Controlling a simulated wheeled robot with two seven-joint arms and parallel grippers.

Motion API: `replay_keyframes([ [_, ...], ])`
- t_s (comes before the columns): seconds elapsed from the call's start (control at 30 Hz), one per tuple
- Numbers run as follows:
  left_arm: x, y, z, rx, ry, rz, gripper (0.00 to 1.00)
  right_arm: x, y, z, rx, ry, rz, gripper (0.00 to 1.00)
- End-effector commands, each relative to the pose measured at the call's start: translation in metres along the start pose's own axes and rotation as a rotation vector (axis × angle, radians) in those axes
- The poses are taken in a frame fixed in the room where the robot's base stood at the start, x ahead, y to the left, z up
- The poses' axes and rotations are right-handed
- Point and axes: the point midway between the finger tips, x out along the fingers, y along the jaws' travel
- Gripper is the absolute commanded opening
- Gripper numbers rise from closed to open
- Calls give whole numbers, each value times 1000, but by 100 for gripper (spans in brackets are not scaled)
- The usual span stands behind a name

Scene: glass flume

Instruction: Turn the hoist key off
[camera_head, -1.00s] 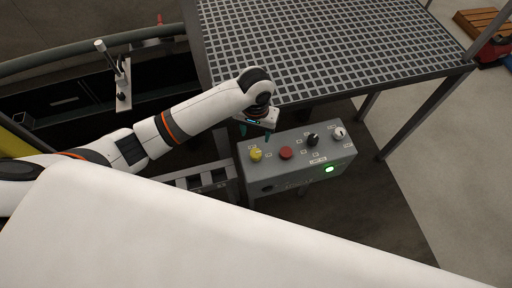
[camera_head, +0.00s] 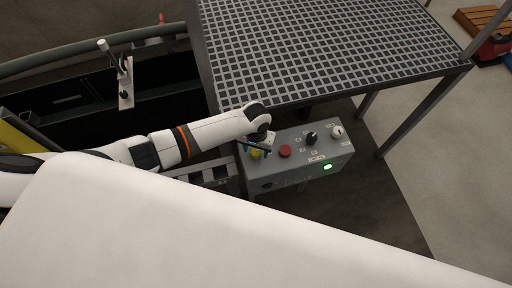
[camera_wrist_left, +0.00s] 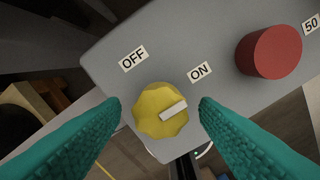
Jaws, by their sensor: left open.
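The hoist key is a yellow knob (camera_wrist_left: 161,110) on the grey control box (camera_head: 290,175). In the left wrist view its pale pointer bar slants up to the right, toward the ON label (camera_wrist_left: 200,72); the OFF label (camera_wrist_left: 133,58) is to the left. In the head view the yellow knob (camera_head: 256,154) is partly hidden by my left gripper (camera_head: 254,149). My left gripper is open, its teal fingers (camera_wrist_left: 160,112) on either side of the knob in the picture. I cannot tell whether they touch it. My right gripper is not in view.
A red button (camera_wrist_left: 270,52) is beside the key; it also shows in the head view (camera_head: 285,151). A black knob (camera_head: 311,138), a white knob (camera_head: 337,132) and a lit green lamp (camera_head: 327,167) are further right. A metal grating platform (camera_head: 330,45) stands behind the box.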

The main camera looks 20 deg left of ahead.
Motion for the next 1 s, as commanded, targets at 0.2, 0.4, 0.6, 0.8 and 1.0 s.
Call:
replay_keyframes([
  [0.2, 0, 0, 0, 0, 0, 0, 29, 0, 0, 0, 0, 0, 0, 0],
  [0.4, 0, 0, 0, 1, 0, 0, 12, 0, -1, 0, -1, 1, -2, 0],
  [0.6, -1, 0, 0, 31, 1, 0, 12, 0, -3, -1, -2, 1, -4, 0],
  [0.8, -1, 0, 0, 131, 1, 0, 12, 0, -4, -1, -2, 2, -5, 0],
  [1.0, -1, 0, 0, 297, 1, -1, 12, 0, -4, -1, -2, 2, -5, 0],
])
